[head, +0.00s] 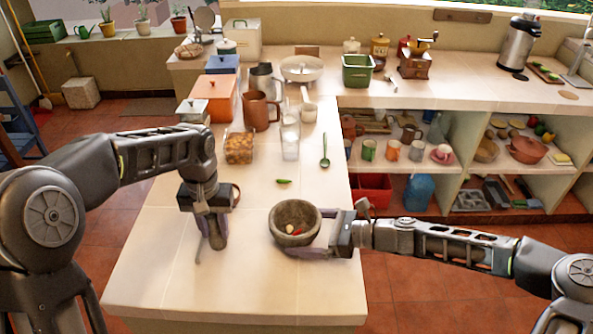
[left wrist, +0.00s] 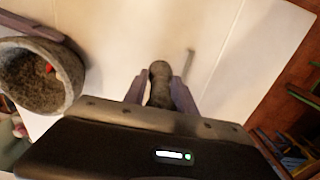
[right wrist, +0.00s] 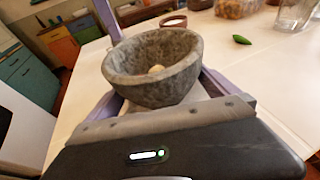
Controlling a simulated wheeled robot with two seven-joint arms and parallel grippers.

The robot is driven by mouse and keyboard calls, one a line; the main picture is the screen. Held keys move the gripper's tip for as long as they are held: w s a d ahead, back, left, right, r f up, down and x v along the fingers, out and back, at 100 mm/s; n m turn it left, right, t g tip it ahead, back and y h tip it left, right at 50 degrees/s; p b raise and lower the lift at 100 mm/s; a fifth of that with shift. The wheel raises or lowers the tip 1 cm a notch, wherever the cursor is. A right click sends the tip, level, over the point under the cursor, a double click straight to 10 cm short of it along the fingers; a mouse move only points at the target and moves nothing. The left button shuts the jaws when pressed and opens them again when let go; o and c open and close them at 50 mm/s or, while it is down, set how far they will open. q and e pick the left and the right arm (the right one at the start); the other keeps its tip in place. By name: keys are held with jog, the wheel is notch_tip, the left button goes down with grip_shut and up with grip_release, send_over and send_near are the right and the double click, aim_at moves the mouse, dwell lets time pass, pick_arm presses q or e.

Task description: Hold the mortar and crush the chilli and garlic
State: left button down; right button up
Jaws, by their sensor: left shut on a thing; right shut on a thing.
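The grey stone mortar (head: 277,222) stands on the counter near its right edge. A red chilli (head: 297,233) and a pale garlic clove (head: 290,228) lie inside it; the clove also shows in the right wrist view (right wrist: 156,70). My right gripper (head: 300,250) is shut on the mortar's side, with fingers around its outside (right wrist: 150,85). My left gripper (head: 215,238) is to the left of the mortar, fingers pointing down, shut on the stone pestle (left wrist: 160,85). A green chilli (head: 284,181) lies on the counter behind the mortar.
A box of orange pieces (head: 239,148), a glass (head: 290,142), a brown jug (head: 261,110) and a green spoon (head: 324,151) stand or lie farther back. A brown round item is partly hidden behind my left gripper. The front counter is clear.

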dwell(0.4)
pick_arm(q)
jog(key=w+d+r+h, duration=0.1)
jog(key=d+r, duration=0.4)
jog(key=d, duration=0.4)
jog(key=w+d+r+t+h, duration=0.1)
jog(key=d+r, duration=0.4)
jog(key=d, duration=0.3)
jog(key=shift+d+r, duration=0.15)
jog(key=shift+d, duration=0.25)
jog(key=shift+w+f, duration=0.1)
jog(key=shift+f, duration=0.1)
jog(key=shift+f, duration=2.4)
jog(key=shift+f, duration=0.25)
jog(key=shift+f, duration=0.8)
jog(key=shift+a+f, duration=0.1)
jog(key=shift+f, duration=0.4)
